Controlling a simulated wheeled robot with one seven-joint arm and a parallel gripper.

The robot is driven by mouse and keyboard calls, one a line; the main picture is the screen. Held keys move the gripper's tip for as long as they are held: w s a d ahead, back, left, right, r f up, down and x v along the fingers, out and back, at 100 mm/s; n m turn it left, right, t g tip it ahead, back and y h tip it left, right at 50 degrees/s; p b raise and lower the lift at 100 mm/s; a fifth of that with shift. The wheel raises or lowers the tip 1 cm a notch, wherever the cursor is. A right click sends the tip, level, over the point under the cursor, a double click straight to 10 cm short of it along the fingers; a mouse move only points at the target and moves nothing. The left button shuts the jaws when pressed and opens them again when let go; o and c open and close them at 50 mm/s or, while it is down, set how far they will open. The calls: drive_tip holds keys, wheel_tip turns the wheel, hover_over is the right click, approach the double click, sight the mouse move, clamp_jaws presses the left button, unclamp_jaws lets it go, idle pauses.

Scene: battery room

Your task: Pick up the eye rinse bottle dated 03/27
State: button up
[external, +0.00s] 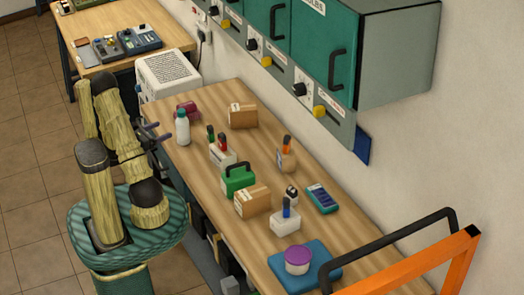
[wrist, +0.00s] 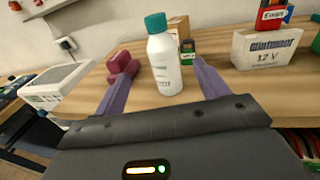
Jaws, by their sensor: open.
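A white bottle with a teal cap (external: 182,127) stands upright near the far left end of the wooden workbench. It also shows in the wrist view (wrist: 163,60), standing between and beyond my gripper's fingers. Its label is too small to read, so I cannot tell its date. My gripper (external: 152,132) is open and empty just left of the bottle. In the wrist view its two purple fingers (wrist: 160,78) spread on either side of the bottle; I cannot tell whether either touches it. No other bottle like it is clear to me.
A dark pink object (wrist: 122,68) lies left of the bottle. A white battery box marked 12 V (wrist: 265,48), cardboard boxes (external: 243,116), a green case (external: 238,179) and a blue mat with a purple-lidded tub (external: 298,260) share the bench (external: 190,165). Cabinets (external: 310,45) hang above.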

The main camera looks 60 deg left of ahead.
sight(186, 121)
drive_tip(key=x, duration=0.7)
drive_tip(key=shift+w+p, duration=0.1)
drive_tip(key=shift+p, duration=0.3)
drive_tip(key=shift+p+x, duration=0.5)
drive_tip(key=shift+x, duration=2.1)
drive_tip(key=shift+d+f, duration=0.15)
drive_tip(key=shift+f, duration=0.05)
drive_tip(key=c, duration=1.2)
drive_tip(key=shift+r, duration=0.1)
wheel_tip(186, 121, up, 10)
drive_tip(key=shift+f, duration=0.1)
